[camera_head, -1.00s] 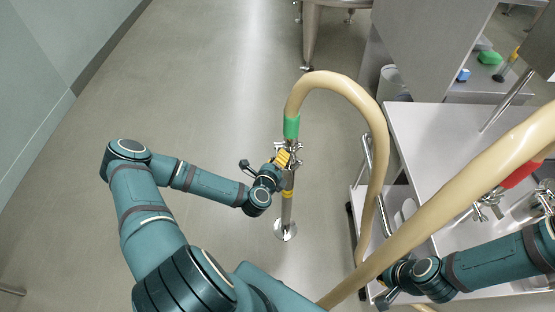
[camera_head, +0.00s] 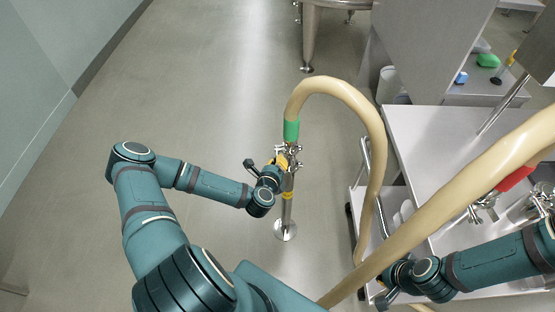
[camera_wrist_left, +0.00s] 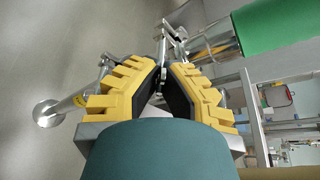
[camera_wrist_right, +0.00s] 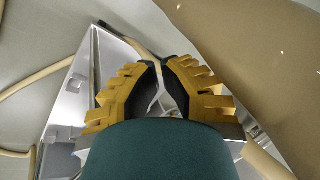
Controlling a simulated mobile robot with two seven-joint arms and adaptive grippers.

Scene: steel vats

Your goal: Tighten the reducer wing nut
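An upright steel pipe (camera_head: 288,208) stands below the green hose end (camera_head: 291,130), with steel clamps (camera_head: 292,149) at the joint. My left gripper (camera_head: 282,159) is at these clamps from the left. In the left wrist view its yellow fingers (camera_wrist_left: 165,68) are closed at the tips around a small metal wing piece (camera_wrist_left: 162,77), which looks like the reducer wing nut; the pads hide most of it. My right gripper (camera_wrist_right: 164,62) has its fingertips nearly together, with nothing visible between them, low beside the thick tan hose (camera_wrist_right: 245,60).
A steel cart (camera_head: 425,130) stands right of the pipe. The tan hose (camera_head: 375,125) loops over the pipe and another length crosses the right side. A red hose end (camera_head: 515,179) with clamps is above the cart. Floor at left is clear.

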